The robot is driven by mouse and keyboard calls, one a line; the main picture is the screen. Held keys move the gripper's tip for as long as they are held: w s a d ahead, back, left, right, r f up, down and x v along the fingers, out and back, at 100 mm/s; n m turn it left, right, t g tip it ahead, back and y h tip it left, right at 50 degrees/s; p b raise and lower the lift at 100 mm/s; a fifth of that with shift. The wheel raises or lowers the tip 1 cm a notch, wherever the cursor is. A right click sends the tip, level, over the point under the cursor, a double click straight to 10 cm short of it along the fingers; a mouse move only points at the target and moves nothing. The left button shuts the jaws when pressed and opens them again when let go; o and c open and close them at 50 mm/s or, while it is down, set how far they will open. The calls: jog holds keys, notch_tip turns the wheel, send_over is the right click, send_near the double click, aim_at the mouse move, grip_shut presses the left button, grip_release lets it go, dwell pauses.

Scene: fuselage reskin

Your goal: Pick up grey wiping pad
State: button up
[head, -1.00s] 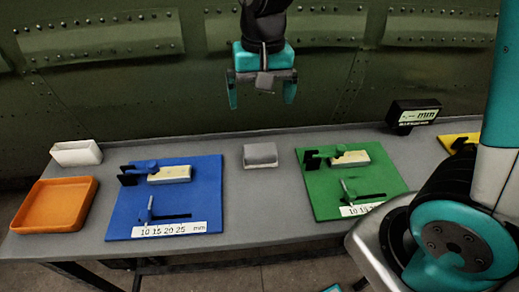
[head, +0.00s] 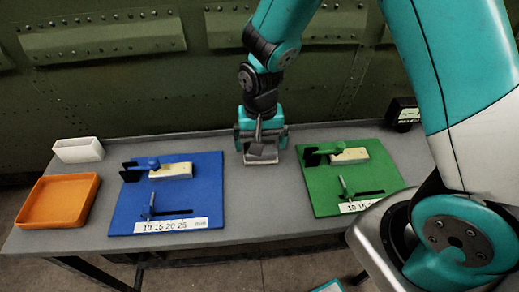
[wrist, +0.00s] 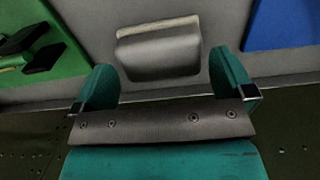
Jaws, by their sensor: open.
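The grey wiping pad (head: 262,155) lies on the grey table between the blue and green boards. In the head view my gripper is in front of and around part of it. In the wrist view the grey pad (wrist: 160,52) shows as a rounded block with a paler strip along one edge. My gripper (wrist: 165,90) is open and empty, with one teal finger toward each side of the pad. In the head view my gripper (head: 261,145) hangs over the table at the pad. I cannot tell whether the fingers touch it.
A blue board (head: 205,210) with a clamp and scale lies to the left, a green board (head: 318,190) to the right. An orange tray (head: 58,222) and a white box (head: 78,150) stand at far left. A black display (head: 404,112) stands at back right. The dark green fuselage wall (head: 150,90) rises behind.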

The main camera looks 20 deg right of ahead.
jog(key=shift+f, duration=1.45)
jog(key=c, duration=0.6)
jog(key=shift+c, duration=0.2)
notch_tip(320, 180, up, 20)
jog(key=shift+o, duration=0.5)
jog(key=shift+f, duration=0.1)
